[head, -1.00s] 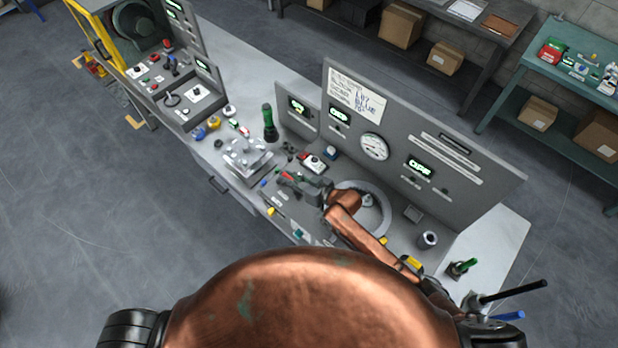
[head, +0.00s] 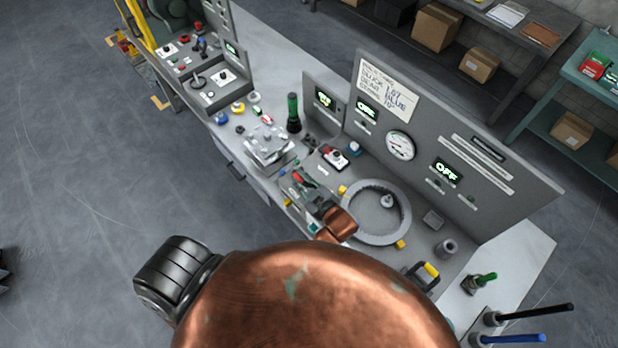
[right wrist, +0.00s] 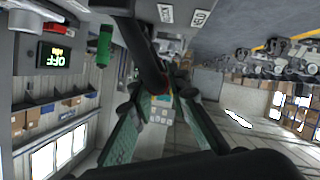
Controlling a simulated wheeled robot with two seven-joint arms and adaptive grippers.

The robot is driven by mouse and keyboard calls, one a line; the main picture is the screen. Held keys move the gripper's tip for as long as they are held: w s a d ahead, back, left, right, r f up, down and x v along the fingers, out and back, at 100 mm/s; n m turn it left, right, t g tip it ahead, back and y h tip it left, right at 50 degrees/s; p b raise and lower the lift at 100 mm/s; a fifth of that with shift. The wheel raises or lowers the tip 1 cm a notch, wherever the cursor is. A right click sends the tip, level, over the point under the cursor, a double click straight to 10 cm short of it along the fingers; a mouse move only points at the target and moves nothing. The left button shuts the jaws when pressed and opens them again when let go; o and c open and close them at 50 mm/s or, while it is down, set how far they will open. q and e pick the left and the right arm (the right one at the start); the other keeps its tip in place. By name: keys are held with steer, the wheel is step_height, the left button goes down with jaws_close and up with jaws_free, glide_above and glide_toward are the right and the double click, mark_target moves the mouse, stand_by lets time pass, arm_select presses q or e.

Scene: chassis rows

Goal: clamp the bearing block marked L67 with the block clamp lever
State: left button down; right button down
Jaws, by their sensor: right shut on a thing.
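My right gripper (head: 306,188) is low over the front of the grey bench, left of a large grey ring. It is shut on a dark lever with a red part near its tip, which I take to be the block clamp lever. In the right wrist view, the dark lever (right wrist: 146,58) runs down between the green-padded fingers. Metal blocks (head: 268,144) stand on a plate left of the gripper. Their marks are too small to read, so I cannot tell which is L67. My left gripper is out of view.
A grey panel (head: 478,200) with a gauge and displays, one reading OFF, stands behind the bench. A handwritten sheet (head: 386,90) on it reads L67 and BLUE. A green-topped black cylinder (head: 293,112), the grey ring (head: 348,228) and a yellow-and-black handle (head: 428,274) stand nearby.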

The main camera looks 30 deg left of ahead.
steer(key=shift+s+f, duration=0.1)
steer(key=shift+f, duration=0.15)
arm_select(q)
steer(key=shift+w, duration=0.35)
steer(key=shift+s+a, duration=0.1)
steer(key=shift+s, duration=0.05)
arm_select(e)
steer(key=c, duration=1.8)
jaws_free()
steer(key=shift+c, duration=0.2)
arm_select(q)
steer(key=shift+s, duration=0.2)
arm_select(e)
steer(key=shift+r, duration=0.1)
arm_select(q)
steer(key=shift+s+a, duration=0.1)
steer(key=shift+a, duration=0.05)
arm_select(e)
steer(key=shift+d+r, duration=0.1)
steer(key=v, duration=1.1)
steer(key=shift+s+d+r, duration=0.15)
steer(key=shift+s+d, duration=0.05)
steer(key=shift+d, duration=0.1)
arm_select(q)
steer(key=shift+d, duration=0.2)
